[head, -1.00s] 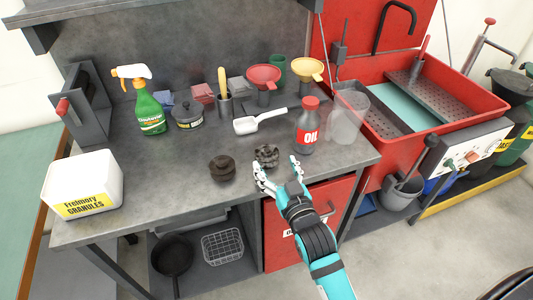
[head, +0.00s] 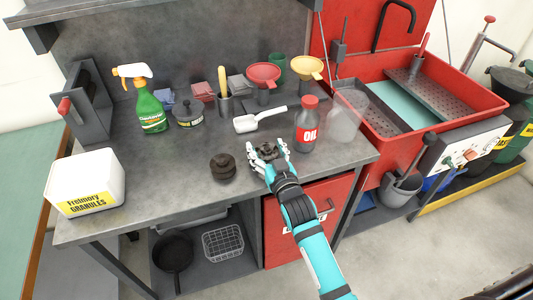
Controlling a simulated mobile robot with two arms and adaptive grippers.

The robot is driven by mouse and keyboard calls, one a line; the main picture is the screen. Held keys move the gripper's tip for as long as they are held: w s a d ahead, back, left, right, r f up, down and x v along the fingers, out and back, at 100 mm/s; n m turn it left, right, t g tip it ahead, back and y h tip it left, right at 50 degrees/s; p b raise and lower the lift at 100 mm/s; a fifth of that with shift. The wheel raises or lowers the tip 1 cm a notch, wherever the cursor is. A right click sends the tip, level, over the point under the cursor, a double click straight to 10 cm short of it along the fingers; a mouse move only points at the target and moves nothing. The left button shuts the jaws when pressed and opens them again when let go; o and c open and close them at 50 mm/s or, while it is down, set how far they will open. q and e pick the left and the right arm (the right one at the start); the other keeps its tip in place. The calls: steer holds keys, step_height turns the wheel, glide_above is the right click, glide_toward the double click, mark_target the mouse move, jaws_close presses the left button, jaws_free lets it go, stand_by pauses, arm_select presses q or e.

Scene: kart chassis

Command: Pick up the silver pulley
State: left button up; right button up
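A small grey ribbed pulley (head: 268,151), the more silver of two round parts, sits on the metal workbench near its front edge. My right gripper (head: 267,149) reaches in from the front, with one finger on each side of this pulley. Its fingers are spread about as wide as before, and I cannot tell whether they touch the pulley. The palm and fingers hide part of the pulley. A darker brown-black pulley (head: 223,167) stands just left of the gripper, apart from it. My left gripper is not in view.
A white scoop (head: 258,121) lies behind. A granules box (head: 85,183) is at the left. The bench (head: 165,180) is clear between box and dark pulley.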

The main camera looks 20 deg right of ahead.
mark_target(267, 148)
steer(key=c, duration=1.2)
steer(key=shift+r, duration=0.6)
step_height(267, 148, up, 2)
steer(key=shift+r, duration=0.1)
steer(key=s+d+r+b, duration=0.2)
steer(key=s+d, duration=0.9)
steer(key=s, duration=0.1)
steer(key=shift+h, duration=0.3)
steer(key=s+a+f, duration=0.1)
steer(key=s+a, duration=0.5)
steer(key=s+a+f, duration=0.1)
steer(key=s+a, duration=0.2)
steer(key=s, duration=0.1)
steer(key=shift+f, duration=0.3)
